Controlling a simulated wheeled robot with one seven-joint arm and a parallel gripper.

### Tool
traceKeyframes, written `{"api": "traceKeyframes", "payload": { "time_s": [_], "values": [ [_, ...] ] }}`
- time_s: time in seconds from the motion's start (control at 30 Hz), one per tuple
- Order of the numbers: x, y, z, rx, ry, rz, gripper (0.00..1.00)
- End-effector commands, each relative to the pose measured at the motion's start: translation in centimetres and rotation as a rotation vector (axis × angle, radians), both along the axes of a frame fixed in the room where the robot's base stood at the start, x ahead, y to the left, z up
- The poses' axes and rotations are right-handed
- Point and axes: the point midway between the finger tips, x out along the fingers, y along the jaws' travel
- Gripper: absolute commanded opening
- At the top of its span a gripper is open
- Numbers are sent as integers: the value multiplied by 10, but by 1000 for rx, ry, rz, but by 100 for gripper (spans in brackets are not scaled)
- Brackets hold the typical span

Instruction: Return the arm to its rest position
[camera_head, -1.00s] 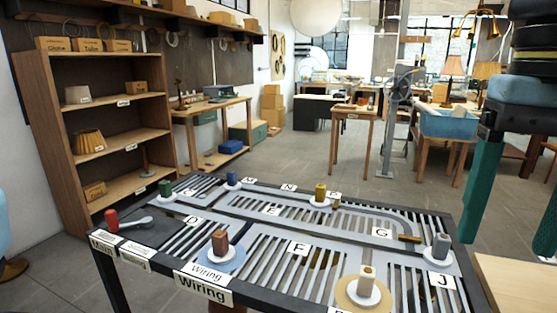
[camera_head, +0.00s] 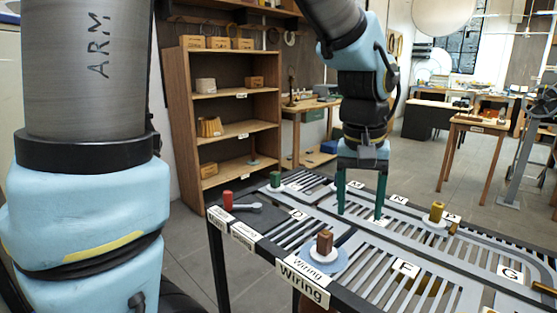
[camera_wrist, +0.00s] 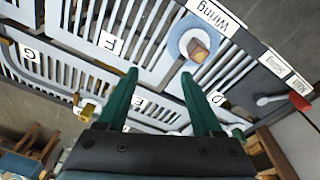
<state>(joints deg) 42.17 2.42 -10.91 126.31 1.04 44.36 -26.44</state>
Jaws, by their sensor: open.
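My gripper (camera_head: 361,213) is open, with two green fingers pointing down over the slotted wiring table (camera_head: 330,287). Nothing is between the fingers. In the wrist view my gripper (camera_wrist: 160,85) also shows open and empty above the table's slats. A brown block on a white disc and blue round plate (camera_head: 324,242) stands near the table's front edge, to the left of the fingers. It also shows in the wrist view (camera_wrist: 198,50). My upper arm fills the left of the head view.
A wooden shelf (camera_head: 238,131) stands behind; grey floor (camera_head: 420,162) is open behind the table.

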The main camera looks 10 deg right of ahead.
Motion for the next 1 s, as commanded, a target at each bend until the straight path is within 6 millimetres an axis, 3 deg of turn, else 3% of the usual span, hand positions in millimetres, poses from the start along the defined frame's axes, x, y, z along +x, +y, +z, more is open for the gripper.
{"api": "traceKeyframes", "payload": {
  "time_s": [0.03,0.1,0.2,0.4,0.6,0.7,1.0],
  "values": [
    [25,32,-11,-1,-9,57,67],
    [50,71,-24,-6,-26,115,67],
    [72,123,-39,-10,-51,183,67],
    [88,201,-60,-5,-90,285,67],
    [85,261,-74,8,-118,365,67],
    [82,279,-88,14,-127,389,67],
    [74,275,-146,24,-83,381,67]
  ]
}}
